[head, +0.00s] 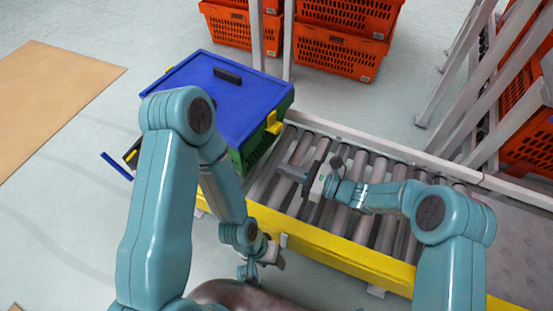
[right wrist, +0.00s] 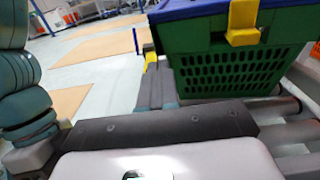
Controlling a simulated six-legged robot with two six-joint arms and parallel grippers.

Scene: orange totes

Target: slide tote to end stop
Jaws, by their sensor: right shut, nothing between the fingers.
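The tote is a green crate (head: 258,150) with a blue lid (head: 215,98) and yellow clasps, at the left end of the roller conveyor. In the right wrist view its slotted green wall (right wrist: 228,72) is close ahead, with a yellow clasp (right wrist: 243,22) above. My right gripper (head: 288,172) is shut and empty over the rollers, just right of the tote. I cannot tell if it touches the tote. My left gripper (head: 268,258) hangs low in front of the conveyor's yellow rail, and its jaws are unclear. A yellow-and-black piece (head: 131,155) shows beyond the tote's left side; I cannot tell if it is the end stop.
The roller conveyor (head: 362,205) runs right from the tote, with a yellow front rail (head: 330,243) and free rollers. Stacked orange totes (head: 340,50) stand behind it. A grey metal frame (head: 470,85) rises at right. A tan floor patch (head: 45,95) lies at left.

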